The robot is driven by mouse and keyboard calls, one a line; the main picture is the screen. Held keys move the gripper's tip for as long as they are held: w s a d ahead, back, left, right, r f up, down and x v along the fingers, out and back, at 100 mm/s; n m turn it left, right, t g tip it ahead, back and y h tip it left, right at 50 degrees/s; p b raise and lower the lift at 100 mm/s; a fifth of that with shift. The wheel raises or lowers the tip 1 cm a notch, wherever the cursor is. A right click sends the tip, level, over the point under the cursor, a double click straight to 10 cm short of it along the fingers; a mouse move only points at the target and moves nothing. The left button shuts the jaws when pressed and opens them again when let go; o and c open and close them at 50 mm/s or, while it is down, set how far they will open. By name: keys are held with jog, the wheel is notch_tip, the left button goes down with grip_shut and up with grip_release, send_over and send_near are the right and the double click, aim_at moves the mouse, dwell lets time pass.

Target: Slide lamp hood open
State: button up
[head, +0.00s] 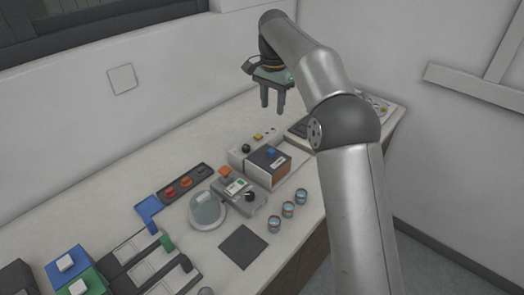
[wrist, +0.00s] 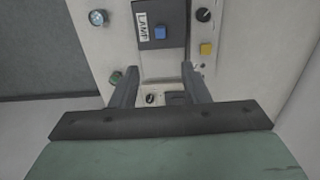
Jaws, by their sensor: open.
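The lamp hood (head: 271,158) is a dark grey box cover with a blue knob (head: 271,153) on top and a white label. It sits on the device on the bench, right of the middle. In the wrist view the hood (wrist: 150,38) shows near the top, with the label reading LAMP and the blue knob (wrist: 160,32). My gripper (head: 272,109) is open and empty, pointing down, above and behind the hood. In the wrist view its fingers (wrist: 156,72) are apart, lower in the picture than the hood. Nothing is between them at the tips.
A black dial (wrist: 203,15) and a yellow button (wrist: 206,49) lie beside the hood. Several small lens cylinders (head: 288,209) stand along the bench's front edge. A tray (head: 184,183) with red and orange pieces is to the left. Free bench shows behind the devices.

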aim_at(271, 150)
notch_tip(271, 150, down, 17)
jog(key=shift+f, duration=0.15)
dwell(0.4)
